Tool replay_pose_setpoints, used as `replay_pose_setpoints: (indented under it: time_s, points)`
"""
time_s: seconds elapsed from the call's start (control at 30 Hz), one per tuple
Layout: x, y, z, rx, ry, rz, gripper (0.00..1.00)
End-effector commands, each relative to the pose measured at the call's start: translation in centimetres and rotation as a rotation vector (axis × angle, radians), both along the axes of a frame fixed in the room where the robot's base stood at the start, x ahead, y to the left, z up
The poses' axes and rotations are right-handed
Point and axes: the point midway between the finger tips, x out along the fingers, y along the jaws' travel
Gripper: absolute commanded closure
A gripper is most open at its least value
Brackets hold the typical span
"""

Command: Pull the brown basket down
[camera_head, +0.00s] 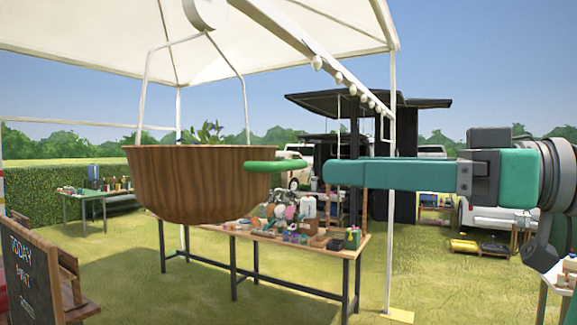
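The brown wooden-looking basket (200,185) hangs in the left middle of the head view, with green leaves and small blue flowers (205,133) showing above its rim. Thin white straps run up from it to a white round fitting (205,14) under the canopy. A bright green handle-like piece (275,166) sticks out from its right side. My teal gripper (327,172) comes in level from the right, its tip just right of the green piece with a small gap visible between them. The fingers are seen edge-on, so their opening cannot be judged. Nothing shows held at the tip.
A wooden table (262,243) with pots and small goods stands below and behind the basket. A chalkboard sign (38,270) is at lower left. A white canopy pole (391,200) stands behind my gripper. Open grass (140,285) lies in front of the table.

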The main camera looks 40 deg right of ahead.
Motion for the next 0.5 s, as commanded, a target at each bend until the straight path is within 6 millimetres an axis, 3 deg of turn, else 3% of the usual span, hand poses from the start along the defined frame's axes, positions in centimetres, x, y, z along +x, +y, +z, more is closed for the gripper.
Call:
replay_pose_setpoints:
  time_s: [0.17, 0.5]
  points:
    - [1.5, 0.7, 0.0, -0.002, 0.002, 0.003, 0.12]
    - [7.0, 3.2, 0.0, -0.002, 0.001, 0.007, 0.12]
